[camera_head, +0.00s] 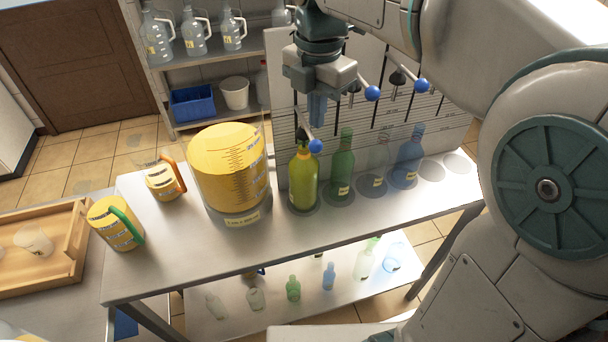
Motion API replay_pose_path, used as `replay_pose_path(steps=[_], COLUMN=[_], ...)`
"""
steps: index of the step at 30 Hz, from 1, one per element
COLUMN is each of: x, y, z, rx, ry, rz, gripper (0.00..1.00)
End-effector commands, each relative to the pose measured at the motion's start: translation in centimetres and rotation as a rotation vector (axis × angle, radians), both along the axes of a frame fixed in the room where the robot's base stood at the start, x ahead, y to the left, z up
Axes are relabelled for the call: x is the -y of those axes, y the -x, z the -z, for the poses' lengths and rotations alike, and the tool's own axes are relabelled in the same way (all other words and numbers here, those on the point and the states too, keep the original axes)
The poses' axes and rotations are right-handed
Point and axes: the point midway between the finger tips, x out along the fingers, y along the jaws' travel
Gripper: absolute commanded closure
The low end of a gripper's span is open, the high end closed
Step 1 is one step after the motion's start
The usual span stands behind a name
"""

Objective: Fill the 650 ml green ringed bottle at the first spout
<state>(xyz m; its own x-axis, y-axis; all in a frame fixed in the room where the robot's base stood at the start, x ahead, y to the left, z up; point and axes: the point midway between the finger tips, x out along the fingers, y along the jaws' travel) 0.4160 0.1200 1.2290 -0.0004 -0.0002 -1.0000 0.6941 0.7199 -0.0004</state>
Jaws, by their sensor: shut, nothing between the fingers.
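A yellow-green bottle (302,182) stands upright under the leftmost spout (302,134); its body looks filled with yellow liquid. A darker green bottle (342,168) stands just right of it. I cannot make out which of the two is ringed, and their labels are too small to read. The leftmost spout has a lever with a blue ball (316,146). My gripper (317,118) points down, shut and empty, just above this blue ball in the picture. Whether it touches the lever is unclear.
A large tank of yellow liquid (228,170) stands left of the bottles. A yellow-filled jug with a green handle (110,225) and one with an orange handle (160,180) stand farther left. A clear bottle (377,165) and a blue bottle (408,158) stand right. The counter's front strip is clear.

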Motion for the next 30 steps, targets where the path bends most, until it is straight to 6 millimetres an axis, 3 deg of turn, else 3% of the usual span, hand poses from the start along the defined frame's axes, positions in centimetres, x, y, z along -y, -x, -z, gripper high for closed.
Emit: replay_pose_path(steps=[1, 16, 26, 27, 30], x=[0.0, 0.0, 0.0, 0.0, 0.0], y=[0.0, 0.0, 0.0, 0.0, 0.0], z=[-1.0, -6.0, -6.4, -6.4, -6.4], rx=[0.000, 0.001, 0.000, 0.000, 0.000], ry=[0.000, 0.000, 0.000, 0.000, 0.000], rz=[0.000, 0.000, 0.000, 0.000, 0.000], gripper=[1.00, 1.00, 1.00, 0.99, 0.76])
